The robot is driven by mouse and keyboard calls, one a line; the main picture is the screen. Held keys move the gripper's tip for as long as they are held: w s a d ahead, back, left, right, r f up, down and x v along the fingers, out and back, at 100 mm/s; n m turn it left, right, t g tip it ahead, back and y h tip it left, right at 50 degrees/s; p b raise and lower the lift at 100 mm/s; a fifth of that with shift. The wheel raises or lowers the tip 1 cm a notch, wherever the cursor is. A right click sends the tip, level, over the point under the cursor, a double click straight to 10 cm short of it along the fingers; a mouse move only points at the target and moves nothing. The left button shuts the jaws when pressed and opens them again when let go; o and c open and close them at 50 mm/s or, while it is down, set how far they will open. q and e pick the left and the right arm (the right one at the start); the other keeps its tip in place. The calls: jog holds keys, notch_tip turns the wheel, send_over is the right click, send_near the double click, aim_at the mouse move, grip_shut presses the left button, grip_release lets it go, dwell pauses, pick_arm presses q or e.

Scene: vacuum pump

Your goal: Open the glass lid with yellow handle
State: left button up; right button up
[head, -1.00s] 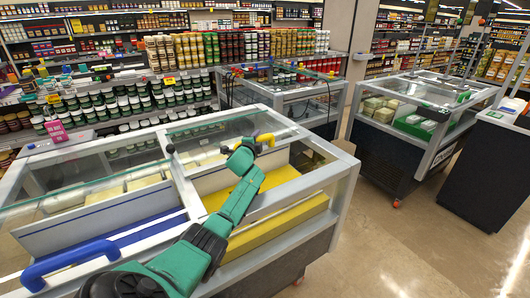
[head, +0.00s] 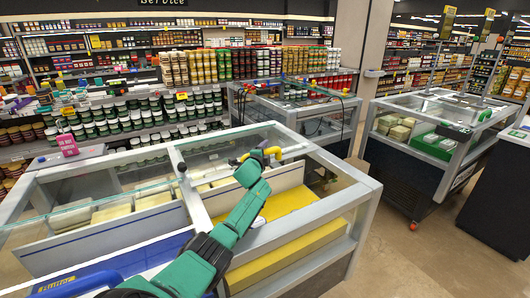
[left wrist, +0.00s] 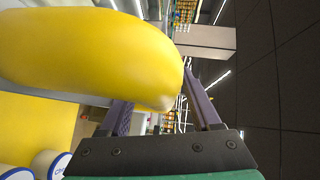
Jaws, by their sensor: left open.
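The glass lid (head: 215,148) with the yellow handle covers the right half of the chest freezer in the head view and looks closed. Its yellow handle (head: 274,152) is at the far right part of the lid. My left gripper (head: 255,156) is at the handle's left end. In the left wrist view the yellow handle (left wrist: 90,50) fills the upper left, very close. My left gripper's fingers (left wrist: 160,105) are spread there. The handle's end overlaps the left finger and hides its tip; I cannot tell whether they touch. My right gripper is not in view.
A blue handle (head: 75,284) is at the lower left of the freezer. A pink sign (head: 67,145) stands at its far left corner. Another freezer (head: 295,108) stands behind, and one more (head: 400,150) to the right. Open floor (head: 440,250) lies at right.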

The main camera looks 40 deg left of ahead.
pick_arm(q)
jog(key=shift+s+d+r+p, duration=0.15)
jog(key=shift+s+p, duration=0.15)
jog(key=shift+p, duration=0.25)
jog(key=p+v, duration=0.9)
jog(key=v, duration=0.4)
jog(key=shift+s+d, duration=0.15)
jog(key=shift+s, duration=0.25)
jog(key=shift+f, duration=0.2)
